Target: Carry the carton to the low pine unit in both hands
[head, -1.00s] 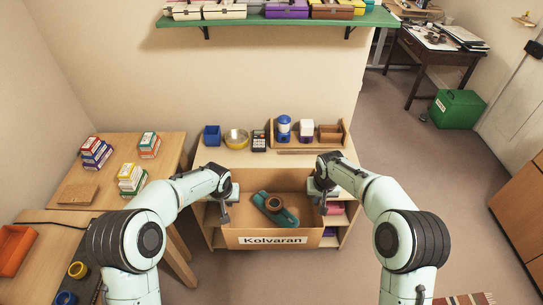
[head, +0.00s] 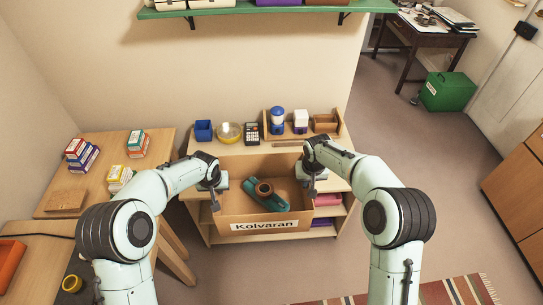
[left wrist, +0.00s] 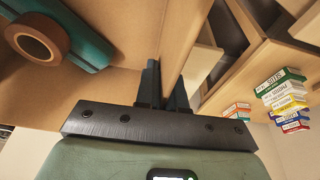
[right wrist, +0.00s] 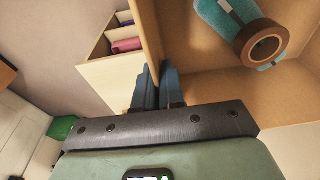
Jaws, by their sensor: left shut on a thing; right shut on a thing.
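The open-topped cardboard carton (head: 236,207) carries a "Kolvaran" label on its front wall. A teal tape dispenser with a brown roll (head: 264,192) lies inside it. My left gripper (head: 215,196) is shut on the carton's left wall, and my right gripper (head: 310,184) is shut on its right wall. In the left wrist view the fingers (left wrist: 163,85) pinch the wall edge; in the right wrist view the fingers (right wrist: 157,88) do the same. The low pine unit (head: 333,222) stands directly behind the carton, which hides much of its front. I cannot tell whether they touch.
On the unit's top stand a blue cup (head: 203,131), a yellow bowl (head: 229,132), a calculator (head: 251,132) and a wooden organiser (head: 325,123). A wooden table (head: 130,185) with small boxes is at left. A striped rug (head: 430,291) lies at front right.

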